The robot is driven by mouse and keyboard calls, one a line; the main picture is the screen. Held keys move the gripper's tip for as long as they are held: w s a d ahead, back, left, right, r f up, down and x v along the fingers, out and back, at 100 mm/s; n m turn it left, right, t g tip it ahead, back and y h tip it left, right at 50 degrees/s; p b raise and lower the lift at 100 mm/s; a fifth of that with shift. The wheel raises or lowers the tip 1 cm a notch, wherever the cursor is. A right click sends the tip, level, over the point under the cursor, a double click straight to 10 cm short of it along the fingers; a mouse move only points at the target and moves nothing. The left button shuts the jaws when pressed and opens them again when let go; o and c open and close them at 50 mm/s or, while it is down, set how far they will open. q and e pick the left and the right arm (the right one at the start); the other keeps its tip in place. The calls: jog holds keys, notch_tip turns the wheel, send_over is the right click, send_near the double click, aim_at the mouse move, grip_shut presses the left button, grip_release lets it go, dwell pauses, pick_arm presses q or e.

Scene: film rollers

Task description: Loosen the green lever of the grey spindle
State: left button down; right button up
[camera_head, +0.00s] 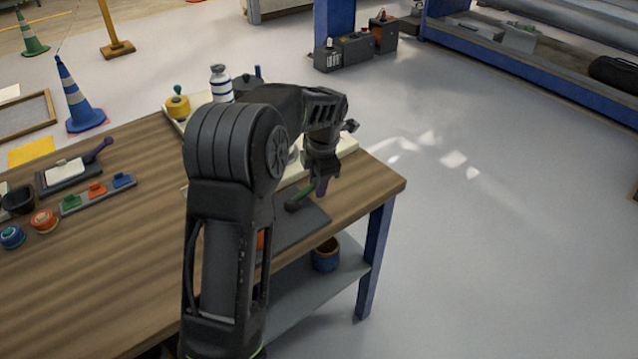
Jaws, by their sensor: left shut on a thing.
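The green lever (299,200) shows just left of my left gripper (321,186), near the table's right end. My left gripper points down and is shut on the lever's right end. The lever lies over a dark grey plate (305,222), which I take to be part of the grey spindle. My left arm hides the plate's left side and most of the spindle. My right gripper is not in view.
The wooden table (130,250) holds a purple-handled dark plate (75,170), a strip with coloured pieces (97,195), and small rolls (44,220). A striped bottle (221,84) and yellow roll (177,107) stand at the back. Floor right of the table is clear.

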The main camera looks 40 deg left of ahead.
pick_arm(q)
jog(key=c, duration=1.1)
grip_release()
jog(key=shift+c, duration=0.2)
jog(key=r, duration=0.5)
jog(key=d+r, duration=0.1)
jog(key=r, duration=0.1)
jog(key=shift+s+d+r, duration=0.1)
jog(key=shift+s+r, duration=0.25)
jog(key=shift+s, duration=0.05)
